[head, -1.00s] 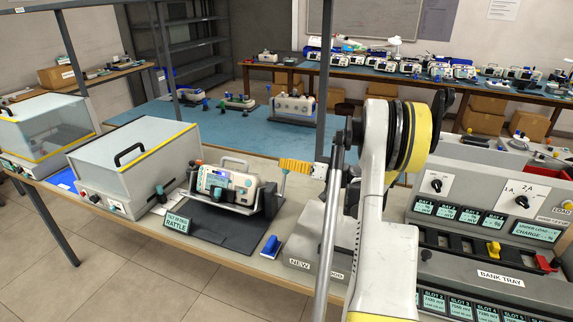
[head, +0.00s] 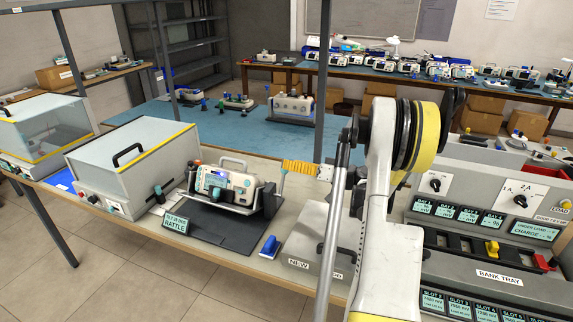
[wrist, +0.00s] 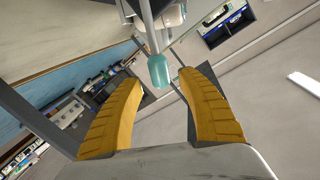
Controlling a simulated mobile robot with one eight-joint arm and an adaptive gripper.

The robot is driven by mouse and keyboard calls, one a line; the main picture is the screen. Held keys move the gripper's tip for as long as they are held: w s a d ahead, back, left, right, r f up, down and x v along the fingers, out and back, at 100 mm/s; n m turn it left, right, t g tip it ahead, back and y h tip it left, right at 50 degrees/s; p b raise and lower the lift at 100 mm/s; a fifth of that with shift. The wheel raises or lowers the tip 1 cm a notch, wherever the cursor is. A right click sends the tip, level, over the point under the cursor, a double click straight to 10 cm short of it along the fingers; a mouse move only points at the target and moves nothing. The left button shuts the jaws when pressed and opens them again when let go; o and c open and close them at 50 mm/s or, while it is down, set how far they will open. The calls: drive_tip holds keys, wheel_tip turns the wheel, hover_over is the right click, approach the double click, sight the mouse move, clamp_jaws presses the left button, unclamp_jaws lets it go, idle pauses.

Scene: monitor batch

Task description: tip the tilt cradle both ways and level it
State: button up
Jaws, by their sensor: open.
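The tilt cradle (head: 268,199) stands on the bench in the head view and carries a white monitor (head: 226,184) with a handle. The monitor looks slightly tilted. A lever rises at the cradle's right end. My gripper (head: 284,166), with ribbed yellow fingers, is at the top of this lever. In the wrist view the lever's teal knob (wrist: 159,72) lies between the open fingers (wrist: 158,82), with a visible gap on both sides.
A grey lidded box (head: 130,165) stands left of the cradle. A blue-handled block (head: 270,246) lies on the bench to its right. The grey "NEW" box (head: 305,255) and the bank tray console (head: 500,278) are further right. A shelf post (head: 323,90) stands behind my arm.

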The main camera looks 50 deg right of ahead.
drive_tip(key=v, duration=0.9)
drive_tip(key=shift+s, duration=0.3)
drive_tip(key=w+a+r+g+y, duration=0.1)
drive_tip(key=w+a+r+g, duration=0.2)
drive_tip(key=a, duration=0.9)
drive_tip(key=w+a+r+g, duration=0.1)
drive_tip(key=w+a+g, duration=0.25)
drive_tip(key=a, duration=0.95)
drive_tip(key=s+a+n+g+h, duration=0.1)
drive_tip(key=s+a+g+h, duration=0.3)
drive_tip(key=a, duration=0.9)
drive_tip(key=s+a+n, duration=0.1)
drive_tip(key=s+a, duration=0.3)
drive_tip(key=s, duration=0.2)
drive_tip(key=s+a+f+n+t, duration=0.1)
drive_tip(key=s+a, duration=0.2)
drive_tip(key=s, duration=0.3)
drive_tip(key=shift+s+a+h, duration=0.2)
drive_tip(key=shift+a+h, duration=0.2)
